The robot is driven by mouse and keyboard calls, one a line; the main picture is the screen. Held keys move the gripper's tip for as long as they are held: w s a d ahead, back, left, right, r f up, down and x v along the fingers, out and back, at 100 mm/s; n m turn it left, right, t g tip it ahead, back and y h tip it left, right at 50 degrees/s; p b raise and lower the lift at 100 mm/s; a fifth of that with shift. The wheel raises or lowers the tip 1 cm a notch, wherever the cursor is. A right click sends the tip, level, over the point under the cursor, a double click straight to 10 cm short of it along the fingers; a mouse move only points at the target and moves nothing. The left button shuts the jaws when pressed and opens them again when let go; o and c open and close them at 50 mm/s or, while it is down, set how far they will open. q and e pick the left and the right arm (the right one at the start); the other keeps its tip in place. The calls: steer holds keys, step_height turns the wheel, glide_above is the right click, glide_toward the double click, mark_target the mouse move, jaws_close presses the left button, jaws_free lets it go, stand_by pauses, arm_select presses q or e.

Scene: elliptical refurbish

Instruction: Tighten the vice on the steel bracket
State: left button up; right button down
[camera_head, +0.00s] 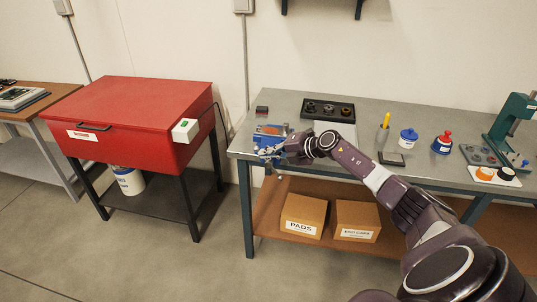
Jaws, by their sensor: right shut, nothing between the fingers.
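The blue vice (264,139) sits at the left front corner of the grey workbench (345,105). An orange-brown part shows at its top; I cannot tell whether it is the steel bracket. My right arm reaches in from the lower right across the bench. My right gripper (270,152) is at the front of the vice, close to or against it, shut with nothing between its fingers. The gripper and wrist hide the vice's lower front, and its handle is not clearly visible. My left gripper is not in view.
Behind the vice are a small dark block (262,110) and a black tray (328,109) with round parts. To the right stand a blue-lidded pot (408,138), a red-topped bottle (442,143) and a green press (510,120). A red cabinet (140,120) stands left, across a floor gap.

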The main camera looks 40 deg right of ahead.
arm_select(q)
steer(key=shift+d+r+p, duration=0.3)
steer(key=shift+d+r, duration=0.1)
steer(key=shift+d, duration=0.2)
arm_select(e)
steer(key=shift+w+a+f, duration=0.25)
steer(key=shift+w+a, duration=0.15)
steer(key=shift+w, duration=0.25)
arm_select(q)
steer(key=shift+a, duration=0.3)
